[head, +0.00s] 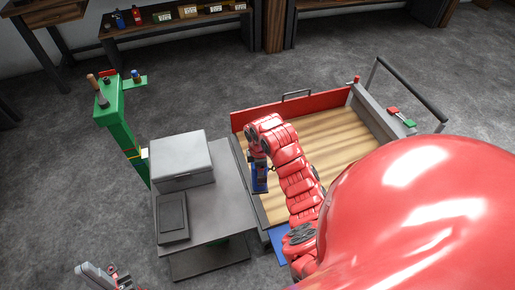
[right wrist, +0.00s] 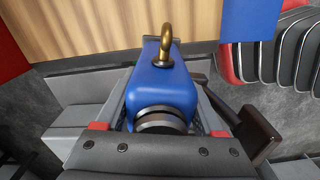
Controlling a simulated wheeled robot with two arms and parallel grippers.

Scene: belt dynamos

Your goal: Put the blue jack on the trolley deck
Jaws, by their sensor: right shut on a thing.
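The blue jack (head: 260,180) is in my right gripper (head: 259,164), by the left edge of the trolley deck (head: 330,150), between the deck and the grey table. In the right wrist view the blue jack (right wrist: 163,85) has a brass hook on top and sits between the fingers of my right gripper (right wrist: 160,130). The wooden deck (right wrist: 95,25) shows beyond it. I cannot tell how high the jack is. My left gripper (head: 108,276) is at the lower left edge, away from the jack; its jaw opening is unclear.
A grey table (head: 222,205) carries a grey box (head: 182,158) and a dark flat case (head: 172,217). A green post (head: 120,130) stands to its left. The trolley has a red side panel (head: 300,108) and a push handle (head: 410,90). The visible deck is bare.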

